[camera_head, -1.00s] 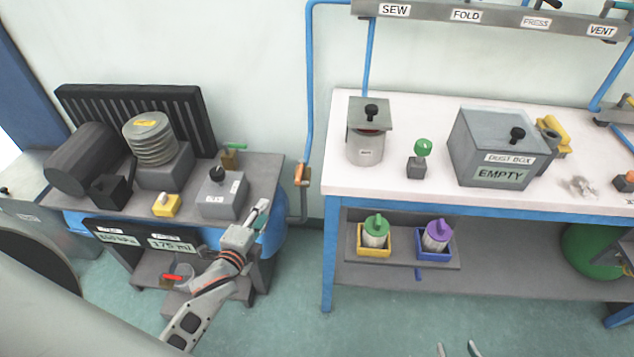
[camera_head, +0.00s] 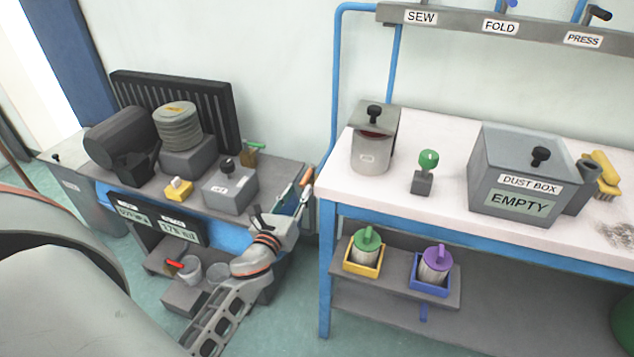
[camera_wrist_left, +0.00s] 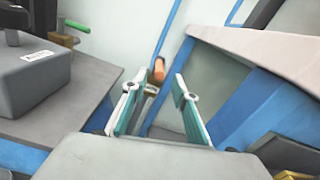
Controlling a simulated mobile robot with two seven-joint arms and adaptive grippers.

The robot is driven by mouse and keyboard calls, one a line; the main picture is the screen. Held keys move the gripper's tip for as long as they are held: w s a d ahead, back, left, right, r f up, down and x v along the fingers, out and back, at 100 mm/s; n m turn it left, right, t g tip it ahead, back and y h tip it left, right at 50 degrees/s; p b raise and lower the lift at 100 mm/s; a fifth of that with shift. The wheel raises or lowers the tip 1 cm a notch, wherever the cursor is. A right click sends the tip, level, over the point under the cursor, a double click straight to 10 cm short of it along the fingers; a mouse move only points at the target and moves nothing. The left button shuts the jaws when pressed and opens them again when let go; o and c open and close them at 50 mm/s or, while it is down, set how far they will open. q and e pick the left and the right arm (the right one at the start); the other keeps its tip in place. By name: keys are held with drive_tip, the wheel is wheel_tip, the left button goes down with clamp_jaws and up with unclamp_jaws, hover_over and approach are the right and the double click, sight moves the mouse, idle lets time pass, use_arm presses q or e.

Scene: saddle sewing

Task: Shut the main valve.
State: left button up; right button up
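A valve with an orange handle (camera_head: 307,178) is on the blue pipe in the gap between the two tables. I cannot tell whether it is the main valve, as no label on it is readable. In the left wrist view the orange handle (camera_wrist_left: 158,70) stands roughly upright beyond and between the fingertips, on a brownish body that is partly hidden. My left gripper (camera_head: 294,198) is close in front of this valve. In the left wrist view its teal-padded fingers (camera_wrist_left: 158,98) are apart with nothing held between them. My right gripper is out of view.
A second valve with a green handle (camera_head: 254,146) is on the left machine table (camera_head: 278,172). A grey box (camera_head: 230,188) stands near my left gripper. The white workbench (camera_head: 440,205) edge is close on the right, with a dust box (camera_head: 515,175) on it.

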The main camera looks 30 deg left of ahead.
sight(311, 170)
use_arm(q)
drive_tip(key=shift+x, duration=3.9)
drive_tip(key=shift+a, duration=0.1)
clamp_jaws()
